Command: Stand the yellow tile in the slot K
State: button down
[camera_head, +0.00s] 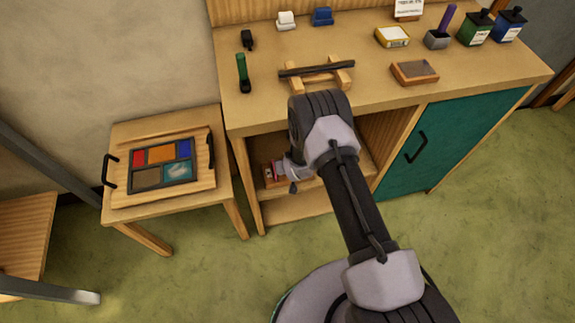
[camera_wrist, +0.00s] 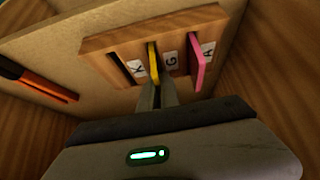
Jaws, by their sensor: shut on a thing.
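In the wrist view a wooden rack (camera_wrist: 104,42) has slots beside labels K, G and A. The slot K (camera_wrist: 121,70), left of the K label, is dark and empty. The yellow tile (camera_wrist: 153,60) is upright at the middle slot, between the K and G labels. My gripper (camera_wrist: 157,95) is shut on its near end. I cannot tell how deep its far end sits in that slot. A pink tile (camera_wrist: 197,62) stands beside the A label. In the head view the rack (camera_head: 270,180) is partly hidden by my wrist, inside the cabinet's open shelf.
A black and orange object (camera_wrist: 45,88) lies left of the rack in the wrist view. The cabinet top (camera_head: 330,110) overhangs the shelf, and a teal door (camera_head: 455,145) closes its right side. A small table (camera_head: 125,222) with a framed colour panel (camera_head: 160,165) stands left.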

notch_tip(320, 180, up, 3)
jog(key=shift+r+p, duration=0.15)
jog(key=shift+p, duration=0.8)
jog(key=s+r+p, duration=0.1)
jog(key=s+p, duration=0.4)
jog(key=s, duration=1.1)
jog(key=shift+r, duration=0.15)
jog(key=shift+w+a, duration=0.1)
